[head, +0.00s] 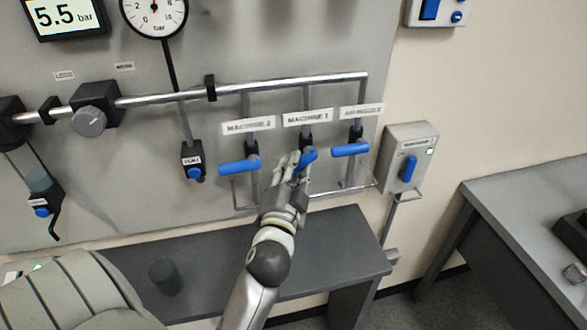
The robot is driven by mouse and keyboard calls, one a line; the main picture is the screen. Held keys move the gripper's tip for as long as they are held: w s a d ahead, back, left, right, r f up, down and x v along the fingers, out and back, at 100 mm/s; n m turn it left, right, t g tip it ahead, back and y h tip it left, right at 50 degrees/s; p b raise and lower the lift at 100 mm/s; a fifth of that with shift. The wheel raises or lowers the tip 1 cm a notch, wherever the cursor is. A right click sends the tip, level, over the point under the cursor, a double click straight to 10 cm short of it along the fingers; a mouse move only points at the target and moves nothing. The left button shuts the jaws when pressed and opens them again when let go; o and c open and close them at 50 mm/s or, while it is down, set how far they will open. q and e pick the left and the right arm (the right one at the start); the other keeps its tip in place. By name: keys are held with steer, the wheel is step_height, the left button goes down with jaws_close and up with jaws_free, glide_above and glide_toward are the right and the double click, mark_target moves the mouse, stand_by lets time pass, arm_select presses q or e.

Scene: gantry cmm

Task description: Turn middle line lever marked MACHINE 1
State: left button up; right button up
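The middle line lever (309,155) is a blue handle on the pipe below the label MACHINE 1 (307,117). It slants up to the right, and its lower left part is hidden by my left gripper (292,162). The gripper's fingers are at the lever and overlap it in the picture. I cannot tell whether they are closed on it or only touch it. My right gripper is not in view.
Blue levers for MACHINE 2 (238,167) and the right line (350,149) flank it, both nearly level. A grey switch box (405,158) is on the right. A dark bench (345,255) stands below the panel. A pressure gauge (154,12) is at upper left.

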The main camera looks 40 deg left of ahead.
arm_select(q)
steer(key=o, duration=0.5)
steer(key=shift+c, duration=0.2)
